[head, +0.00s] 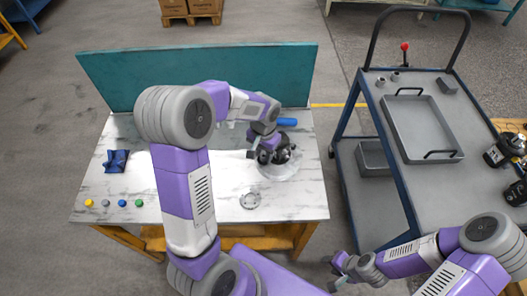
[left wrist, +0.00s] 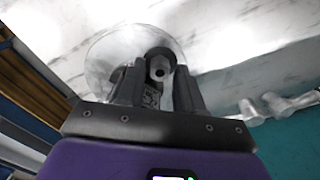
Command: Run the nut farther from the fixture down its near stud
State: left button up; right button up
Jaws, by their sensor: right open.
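My left gripper (head: 262,156) reaches down at the dark motor (head: 284,154) on the round pale fixture (head: 272,174) at the right of the table. In the left wrist view, its two fingers (left wrist: 158,85) stand on either side of a grey part with a dark round hole (left wrist: 160,68), over the pale disc (left wrist: 100,58). I cannot tell whether they grip this part or whether it is the nut. The near stud is not clearly visible. My right gripper (head: 338,270) is open and empty, low beside the cart. Two small grey pieces, perhaps nuts, stand on the cart (head: 381,82).
A grey ring (head: 250,201) lies on the marble table (head: 222,211). A blue piece (head: 116,160) and several coloured buttons (head: 122,203) are at left. A teal panel (head: 200,66) stands behind. The cart holds an empty grey tray (head: 420,125), a block (head: 447,85) and dark motors (head: 503,149).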

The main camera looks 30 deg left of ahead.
pick_arm(q)
grip_shut()
jog(key=m+p, duration=0.1)
jog(key=m, duration=0.4)
jog(key=shift+m+p, duration=0.4)
jog(key=m+p, duration=0.1)
jog(key=m, duration=0.1)
jog(key=shift+m, duration=0.4)
jog(key=shift+f+m+p, duration=0.1)
jog(key=shift+m+p, duration=0.35)
jog(key=shift+m, duration=0.45)
